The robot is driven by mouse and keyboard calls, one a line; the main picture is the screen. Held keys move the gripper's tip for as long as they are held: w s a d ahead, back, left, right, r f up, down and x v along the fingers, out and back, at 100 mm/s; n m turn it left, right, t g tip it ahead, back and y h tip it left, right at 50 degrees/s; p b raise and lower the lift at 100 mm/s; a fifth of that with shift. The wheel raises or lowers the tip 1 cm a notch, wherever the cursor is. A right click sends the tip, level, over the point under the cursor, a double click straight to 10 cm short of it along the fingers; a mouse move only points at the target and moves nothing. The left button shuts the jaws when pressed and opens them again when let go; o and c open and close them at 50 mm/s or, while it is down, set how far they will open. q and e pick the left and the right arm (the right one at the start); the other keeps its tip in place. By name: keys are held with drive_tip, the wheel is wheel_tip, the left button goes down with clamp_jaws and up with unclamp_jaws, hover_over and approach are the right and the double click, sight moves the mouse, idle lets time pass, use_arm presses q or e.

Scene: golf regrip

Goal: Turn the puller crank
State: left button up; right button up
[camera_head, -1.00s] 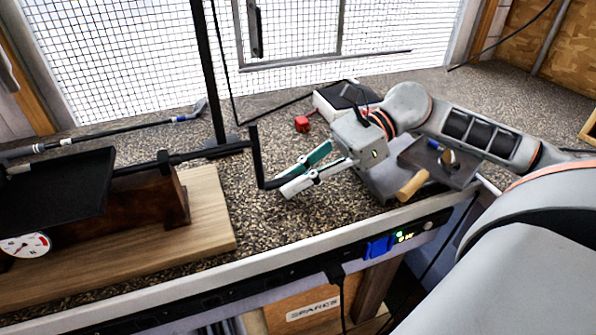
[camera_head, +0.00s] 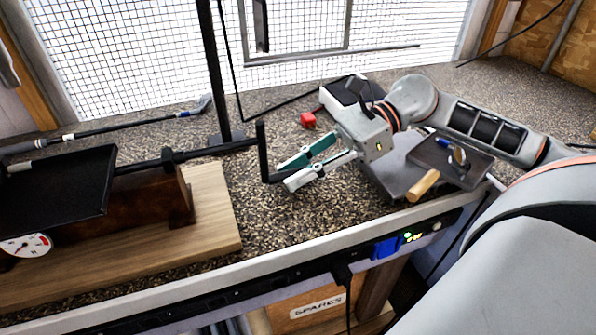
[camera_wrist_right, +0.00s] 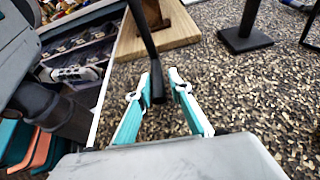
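The puller crank (camera_head: 263,152) is a black bar at the right end of the puller's shaft, with its arm hanging down and a short black grip turned right at the bottom. My right gripper (camera_head: 285,175) has white and teal fingers at that grip. In the right wrist view the crank (camera_wrist_right: 147,35) comes down from the top, and its dark end lies between the fingertips of the gripper (camera_wrist_right: 160,78). The fingers are apart, with a gap to the right of the grip. My left gripper is not in view.
The puller stands on a wooden board (camera_head: 215,215) with a black tray (camera_head: 70,190) and a round dial (camera_head: 25,246). A black post (camera_head: 212,70) rises behind the crank.

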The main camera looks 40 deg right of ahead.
drive_tip(key=shift+o, duration=0.3)
drive_tip(key=shift+s+d+r, duration=0.1)
drive_tip(key=shift+s+d, duration=0.05)
drive_tip(key=shift+d, duration=0.4)
drive_tip(key=shift+v, duration=3.15)
drive_tip(key=shift+a+r, duration=0.1)
drive_tip(key=shift+r, duration=0.05)
